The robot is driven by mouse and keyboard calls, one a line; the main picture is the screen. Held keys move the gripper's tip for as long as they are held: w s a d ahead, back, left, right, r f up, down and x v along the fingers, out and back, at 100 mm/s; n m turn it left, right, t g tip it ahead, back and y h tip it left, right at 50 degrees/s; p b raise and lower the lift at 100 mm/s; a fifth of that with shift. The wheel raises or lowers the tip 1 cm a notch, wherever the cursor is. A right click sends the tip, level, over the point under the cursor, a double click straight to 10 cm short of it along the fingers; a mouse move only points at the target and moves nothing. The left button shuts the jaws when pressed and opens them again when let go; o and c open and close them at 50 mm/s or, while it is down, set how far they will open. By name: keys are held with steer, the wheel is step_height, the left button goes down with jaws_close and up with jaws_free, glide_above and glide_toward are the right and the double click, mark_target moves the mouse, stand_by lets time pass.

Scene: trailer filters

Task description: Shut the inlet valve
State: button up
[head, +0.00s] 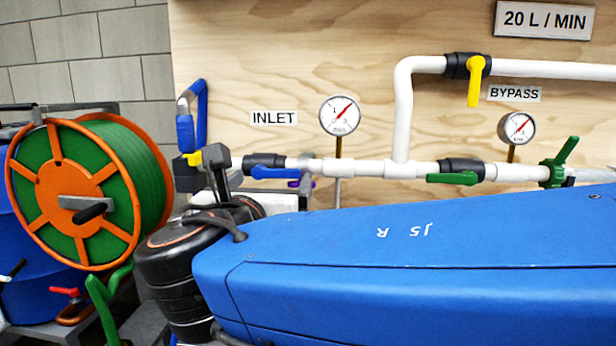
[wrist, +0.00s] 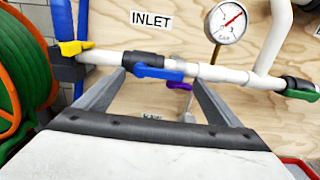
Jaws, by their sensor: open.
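In the wrist view the blue lever (wrist: 160,73) sits near the centre, under the black body (wrist: 143,61). My gripper (wrist: 159,80) is open and empty, one finger on each side of the lever in that picture. How deep the gap is I cannot tell.
A yellow handle (wrist: 75,47) sits close by on the left, a purple handle (wrist: 179,86) just below the pipe. A gauge (head: 340,115), a green lever (head: 452,178) and the yellow bypass lever (head: 474,82) are farther right. A hose reel (head: 70,195) stands left.

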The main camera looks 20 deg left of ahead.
mark_target(276, 173)
steer(key=shift+x, duration=1.5)
steer(key=shift+c, duration=0.5)
steer(key=c, duration=1.4)
steer(key=shift+s+a+f+m, duration=0.2)
steer(key=shift+a+f+m, duration=0.4)
steer(key=shift+m, duration=2.4)
steer(key=shift+s+a+f+m, duration=0.15)
steer(key=shift+a+f+m, duration=0.4)
steer(key=shift+m, duration=2.45)
steer(key=shift+s+a+f+m, duration=0.2)
steer(key=shift+a+f+m, duration=0.4)
steer(key=shift+m, duration=2.4)
steer(key=shift+d+f, duration=0.15)
steer(key=shift+f, duration=0.05)
